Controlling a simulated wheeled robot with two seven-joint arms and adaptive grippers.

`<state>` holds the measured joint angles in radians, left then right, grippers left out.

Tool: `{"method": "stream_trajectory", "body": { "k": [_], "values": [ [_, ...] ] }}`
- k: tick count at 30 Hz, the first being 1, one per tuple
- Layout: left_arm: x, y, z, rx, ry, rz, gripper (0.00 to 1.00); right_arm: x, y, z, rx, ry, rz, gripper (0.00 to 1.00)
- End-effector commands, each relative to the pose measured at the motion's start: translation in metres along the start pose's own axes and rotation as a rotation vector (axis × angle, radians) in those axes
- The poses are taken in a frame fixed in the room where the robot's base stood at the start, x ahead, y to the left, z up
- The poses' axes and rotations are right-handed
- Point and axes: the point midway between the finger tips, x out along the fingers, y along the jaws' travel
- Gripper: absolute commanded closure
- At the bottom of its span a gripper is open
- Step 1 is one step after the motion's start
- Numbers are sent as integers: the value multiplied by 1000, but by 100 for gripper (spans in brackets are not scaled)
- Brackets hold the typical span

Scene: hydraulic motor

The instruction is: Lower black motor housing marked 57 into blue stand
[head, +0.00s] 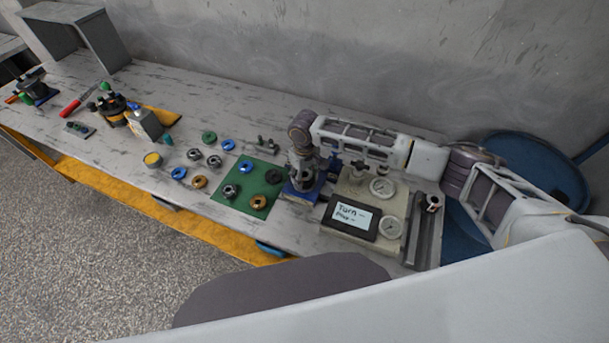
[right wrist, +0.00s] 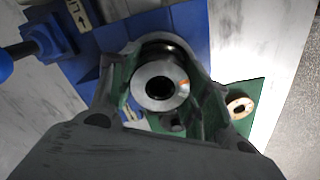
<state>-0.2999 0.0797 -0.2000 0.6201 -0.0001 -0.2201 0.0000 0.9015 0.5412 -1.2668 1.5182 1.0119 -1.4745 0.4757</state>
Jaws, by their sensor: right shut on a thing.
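My right gripper (head: 302,164) points down over the blue stand (head: 291,195) in the head view. In the right wrist view my right gripper (right wrist: 158,88) has a finger on each side of the motor housing (right wrist: 152,88) and is shut on it. The housing shows a round grey metal face with a dark centre hole and a black part behind it. No 57 mark is legible. The blue stand (right wrist: 205,35) lies below and behind the housing in the wrist view. I cannot tell whether the housing touches it. My left gripper is not in view.
A green mat (head: 247,183) with several small parts lies left of the stand. A panel with gauges (head: 383,187) and a tablet (head: 351,217) stand close on its right. A blue clamp (right wrist: 35,50) sits beside the stand. Several loose rings lie further left.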

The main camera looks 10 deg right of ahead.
Motion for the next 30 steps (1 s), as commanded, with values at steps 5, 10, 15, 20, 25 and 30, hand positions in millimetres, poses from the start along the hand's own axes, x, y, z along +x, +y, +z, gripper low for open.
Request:
{"method": "stream_trajectory", "body": {
  "k": [5, 10, 15, 20, 25, 30],
  "values": [
    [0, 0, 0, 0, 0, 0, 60, -1, 0, -1, 0, 2, 0, 42],
    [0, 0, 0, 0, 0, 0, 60, -1, 0, 0, 0, 1, 0, 27],
    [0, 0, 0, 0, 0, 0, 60, 0, 0, 0, 0, 0, 0, 27],
    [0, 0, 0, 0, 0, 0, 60, 1, 0, 1, 0, -2, 0, 9],
    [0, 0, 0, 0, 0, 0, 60, 0, 0, 0, 0, 0, 1, 9],
    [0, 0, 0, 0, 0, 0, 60, 0, 0, 0, 0, 0, 1, 9]
  ]
}}
